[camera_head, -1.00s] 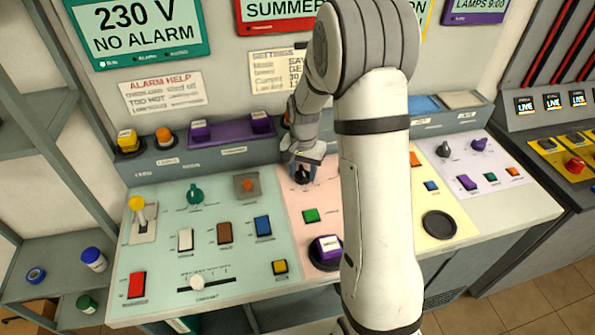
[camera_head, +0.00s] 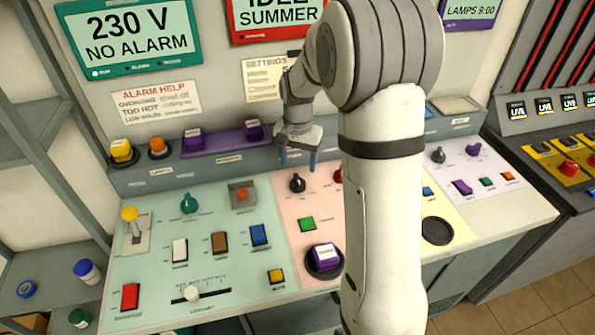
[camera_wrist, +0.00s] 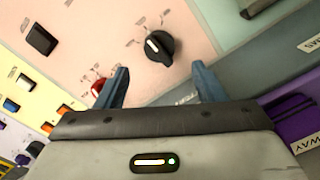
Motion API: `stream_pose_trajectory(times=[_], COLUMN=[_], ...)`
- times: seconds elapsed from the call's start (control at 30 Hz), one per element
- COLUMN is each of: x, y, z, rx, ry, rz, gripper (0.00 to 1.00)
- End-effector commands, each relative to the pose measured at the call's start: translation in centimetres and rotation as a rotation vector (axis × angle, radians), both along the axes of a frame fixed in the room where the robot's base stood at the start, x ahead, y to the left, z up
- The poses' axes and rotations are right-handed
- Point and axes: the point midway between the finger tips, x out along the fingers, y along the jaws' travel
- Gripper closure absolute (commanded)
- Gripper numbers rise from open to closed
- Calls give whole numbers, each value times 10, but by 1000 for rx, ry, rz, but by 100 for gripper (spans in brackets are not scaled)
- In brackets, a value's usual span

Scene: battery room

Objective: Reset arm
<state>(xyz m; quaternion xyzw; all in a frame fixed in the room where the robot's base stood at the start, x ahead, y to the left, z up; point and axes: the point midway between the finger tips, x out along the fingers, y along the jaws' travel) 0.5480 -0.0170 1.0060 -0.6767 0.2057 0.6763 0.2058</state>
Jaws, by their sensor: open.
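My gripper (camera_head: 298,160) is open and empty in the head view, with its two blue fingers pointing down above the back of the pink panel section. In the wrist view my gripper (camera_wrist: 165,85) has its fingers spread apart. A black rotary knob (camera_wrist: 160,47) with a white mark lies beyond the fingertips and is not between them. The same black knob (camera_head: 297,183) stands on the pink section in the head view, just below the fingers and apart from them. A red knob (camera_wrist: 98,87) is beside the left finger in the wrist view.
The console (camera_head: 130,268) has a green lever-and-switch section with a yellow-topped lever (camera_head: 131,215), and a purple button (camera_head: 323,256) on the pink section. A purple tray (camera_head: 222,141) sits on the back ledge. Shelves (camera_head: 30,270) stand at left. My arm hides part of the console.

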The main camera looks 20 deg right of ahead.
Motion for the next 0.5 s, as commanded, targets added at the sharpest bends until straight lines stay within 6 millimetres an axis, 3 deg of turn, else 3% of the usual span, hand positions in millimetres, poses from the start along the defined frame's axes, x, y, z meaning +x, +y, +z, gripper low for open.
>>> stream_pose_trajectory(times=[0.5], x=[0], y=[0], z=[8], rx=[1], ry=[1], rz=[0], gripper=[37])
